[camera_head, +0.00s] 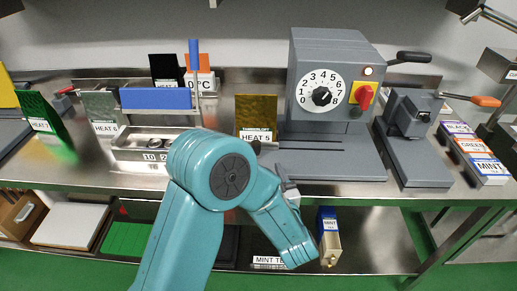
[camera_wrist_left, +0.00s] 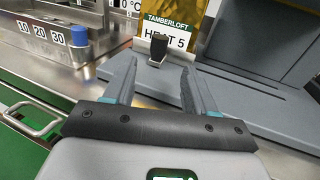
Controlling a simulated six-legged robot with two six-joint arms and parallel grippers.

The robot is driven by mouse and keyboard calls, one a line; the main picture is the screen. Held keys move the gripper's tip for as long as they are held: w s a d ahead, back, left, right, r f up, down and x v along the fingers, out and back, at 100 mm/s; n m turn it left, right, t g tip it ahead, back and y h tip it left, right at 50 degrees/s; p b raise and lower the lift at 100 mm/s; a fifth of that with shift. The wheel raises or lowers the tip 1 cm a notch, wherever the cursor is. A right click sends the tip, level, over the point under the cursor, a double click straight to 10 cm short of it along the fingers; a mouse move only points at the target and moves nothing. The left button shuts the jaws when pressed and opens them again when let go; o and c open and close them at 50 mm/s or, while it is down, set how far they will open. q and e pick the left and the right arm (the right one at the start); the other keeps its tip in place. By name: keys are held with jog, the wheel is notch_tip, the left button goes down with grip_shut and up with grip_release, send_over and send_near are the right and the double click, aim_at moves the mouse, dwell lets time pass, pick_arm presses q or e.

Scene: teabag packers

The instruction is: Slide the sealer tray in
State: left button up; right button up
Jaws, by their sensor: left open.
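The heat sealer (camera_head: 325,75) is a grey machine with a 0–8 dial, a red switch on a yellow plate and a black side lever. Its grey base (camera_head: 335,166) lies in front. To its left stands a gold pouch (camera_head: 256,108) marked HEAT 5, also in the wrist view (camera_wrist_left: 180,22). A black knob (camera_wrist_left: 158,46) stands on a grey tray in front of the pouch. My left gripper (camera_wrist_left: 158,72) is open, its fingers pointing at the knob on either side of its line. My right gripper is not in view.
A metal scale unit (camera_head: 150,150) with a blue-topped piece stands left of the pouch. A green pouch (camera_head: 42,112) is further left. A lever press (camera_head: 410,135) and tea boxes (camera_head: 478,152) stand right. A lower shelf holds a MINT box (camera_head: 328,240).

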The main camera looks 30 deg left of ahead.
aim_at(258, 149)
pick_arm(q)
jog(key=p+x, duration=0.1)
jog(key=x, duration=0.8)
jog(key=shift+w+a, duration=0.1)
jog(key=shift+a, duration=0.1)
grip_shut()
